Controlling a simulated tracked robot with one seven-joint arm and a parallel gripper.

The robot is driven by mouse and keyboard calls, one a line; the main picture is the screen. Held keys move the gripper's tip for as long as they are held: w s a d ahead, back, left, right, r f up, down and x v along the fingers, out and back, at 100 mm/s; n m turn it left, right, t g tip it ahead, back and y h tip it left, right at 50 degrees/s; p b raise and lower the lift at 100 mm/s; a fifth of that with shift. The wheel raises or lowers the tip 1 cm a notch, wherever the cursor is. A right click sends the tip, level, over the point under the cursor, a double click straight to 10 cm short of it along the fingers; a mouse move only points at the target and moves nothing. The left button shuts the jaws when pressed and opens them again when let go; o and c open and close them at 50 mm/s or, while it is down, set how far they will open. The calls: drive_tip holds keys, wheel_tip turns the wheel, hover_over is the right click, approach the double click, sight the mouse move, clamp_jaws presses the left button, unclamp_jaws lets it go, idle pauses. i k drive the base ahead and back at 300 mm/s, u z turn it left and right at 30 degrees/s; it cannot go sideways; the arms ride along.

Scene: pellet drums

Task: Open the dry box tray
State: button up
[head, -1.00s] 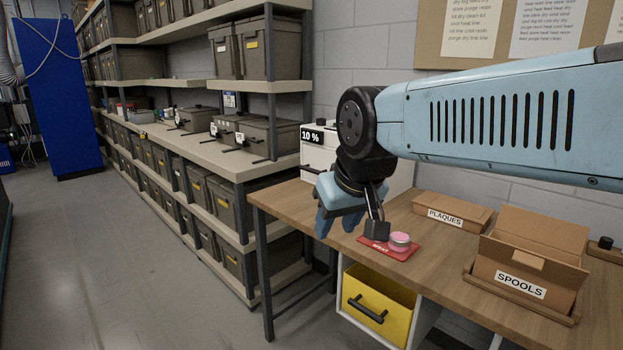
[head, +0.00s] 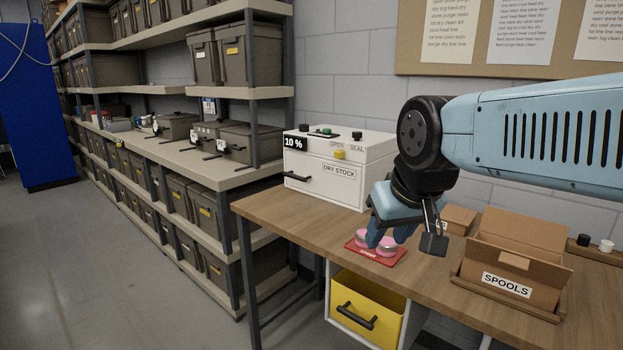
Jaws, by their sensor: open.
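The dry box (head: 325,185) is a white box at the back left of the wooden table, with a "10 %" display, a "DRY STOCK" label and a black bar handle (head: 296,177) low on its front. Its front looks closed. On top are knobs and a yellow piece near the words OPEN and SEAL. My gripper (head: 400,238) is open and points down, to the right of the dry box and apart from it. It is above or in front of the red mat; which I cannot tell. Pink round pieces (head: 387,245) sit on the red mat (head: 364,258), partly hidden by a finger.
A cardboard SPOOLS box (head: 506,283) stands open on the right of the table (head: 290,215). Another carton (head: 458,218) is partly behind my gripper. A yellow drawer (head: 364,310) is under the table. Shelves with grey bins (head: 249,143) stand left. The tabletop before the dry box is clear.

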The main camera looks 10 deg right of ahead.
sight(337, 182)
drive_tip(key=z, duration=0.15)
drive_tip(key=i, duration=1)
drive_tip(key=u, duration=0.1)
